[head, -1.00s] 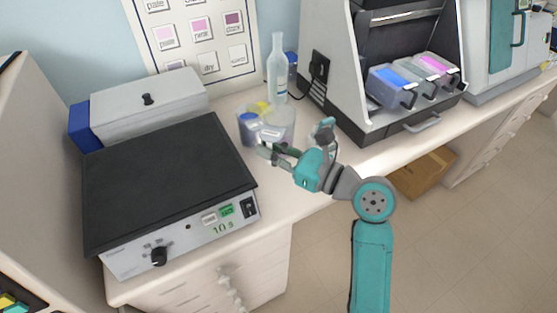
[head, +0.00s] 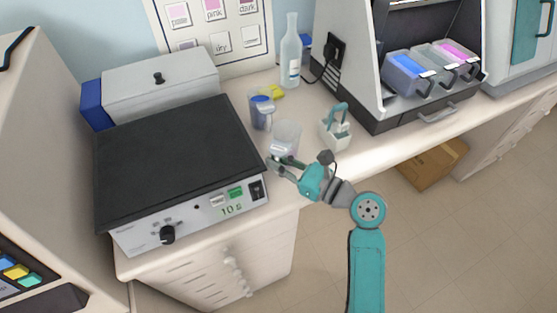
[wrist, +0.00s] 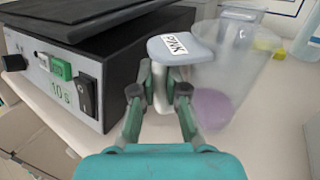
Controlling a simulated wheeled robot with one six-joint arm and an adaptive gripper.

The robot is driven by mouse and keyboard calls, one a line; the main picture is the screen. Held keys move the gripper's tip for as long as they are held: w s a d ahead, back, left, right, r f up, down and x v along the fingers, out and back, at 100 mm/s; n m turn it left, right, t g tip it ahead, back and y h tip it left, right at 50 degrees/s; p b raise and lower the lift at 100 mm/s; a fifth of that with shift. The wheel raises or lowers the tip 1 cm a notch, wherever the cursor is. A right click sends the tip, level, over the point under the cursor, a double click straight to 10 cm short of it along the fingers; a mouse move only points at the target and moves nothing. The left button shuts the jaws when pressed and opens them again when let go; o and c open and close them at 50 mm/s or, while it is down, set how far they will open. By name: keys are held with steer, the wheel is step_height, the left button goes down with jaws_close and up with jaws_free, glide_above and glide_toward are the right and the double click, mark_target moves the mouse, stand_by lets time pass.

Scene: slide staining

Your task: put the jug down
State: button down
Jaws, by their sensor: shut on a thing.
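The jug (head: 287,136) is clear, with a little pink-purple liquid at its bottom. In the wrist view the jug (wrist: 232,70) is to the right of my fingers, and its pale handle carries a label reading PINK (wrist: 176,44). My gripper (wrist: 161,90) is shut on that handle. In the head view my gripper (head: 275,165) is at the near side of the jug, close to the bench's front edge. The jug looks about upright over the bench; I cannot tell whether its base touches the surface.
A jug with blue contents (head: 261,110) stands behind, near a yellow item (head: 272,91) and a clear bottle (head: 290,58). A black-topped device (head: 180,160) is close on the left. A white holder with a teal handle (head: 337,132) stands to the right on the bench (head: 310,175).

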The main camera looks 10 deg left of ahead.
steer(key=shift+f, duration=0.15)
steer(key=c, duration=1.2)
jaws_free()
steer(key=shift+r, duration=0.2)
steer(key=v, duration=1.2)
